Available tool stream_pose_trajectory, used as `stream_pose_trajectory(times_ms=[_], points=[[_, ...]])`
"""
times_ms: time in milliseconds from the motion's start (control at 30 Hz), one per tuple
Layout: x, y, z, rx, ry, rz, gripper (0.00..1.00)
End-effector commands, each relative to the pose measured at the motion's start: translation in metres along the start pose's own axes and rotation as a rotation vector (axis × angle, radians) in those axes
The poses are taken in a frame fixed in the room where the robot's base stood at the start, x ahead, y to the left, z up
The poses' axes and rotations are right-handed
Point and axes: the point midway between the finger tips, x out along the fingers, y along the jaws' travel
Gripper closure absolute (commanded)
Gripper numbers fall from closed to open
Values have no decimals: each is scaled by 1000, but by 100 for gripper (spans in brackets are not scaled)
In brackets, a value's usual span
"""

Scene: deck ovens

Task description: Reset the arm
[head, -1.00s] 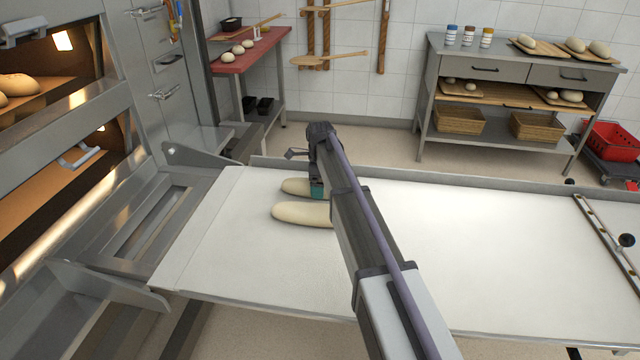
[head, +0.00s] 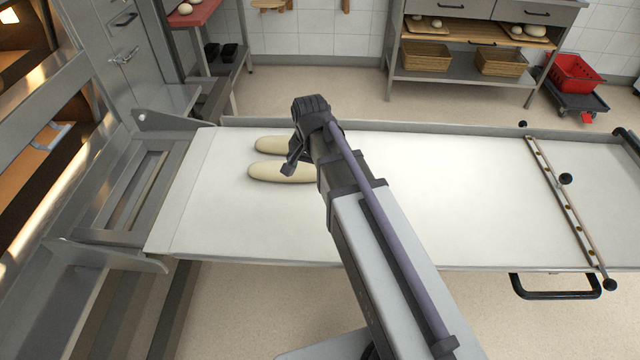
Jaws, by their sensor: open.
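My arm reaches over the white loading belt (head: 230,215) from the lower right. My gripper (head: 290,162) shows as a dark end, open, in front of two pale dough loaves; it is partly hidden by my own arm. The back loaf (head: 268,144) and the front loaf (head: 272,173) lie side by side on the belt near its oven end. Their right ends are hidden behind my gripper and arm. I see nothing held, and I cannot tell the height of the gripper above the belt.
The deck oven (head: 40,130) stands at the left. A crossbar with black knobs (head: 565,200) spans the belt at the right, with a black handle (head: 555,292) on the front edge. Behind are a steel shelf table (head: 470,78) and a red crate (head: 572,73). The belt's middle is clear.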

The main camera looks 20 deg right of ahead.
Motion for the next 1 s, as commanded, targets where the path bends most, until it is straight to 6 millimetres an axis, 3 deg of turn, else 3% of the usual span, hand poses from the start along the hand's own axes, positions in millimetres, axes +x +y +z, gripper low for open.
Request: stream_pose_trajectory(times_ms=[33, 100, 200, 500, 567, 700, 800, 1000], points=[[0, 30, 41, -177, 0, 0, 7], [0, 50, 70, -402, 0, 0, 7], [0, 64, 88, -584, 0, 0, 7], [-3, 63, 88, -628, 0, 0, 7], [-17, 63, 88, -627, 0, 0, 7], [-73, 63, 88, -626, 0, 1, 7], [-98, 64, 88, -626, 1, 1, 7], [-89, 64, 87, -625, 1, 2, 7]])
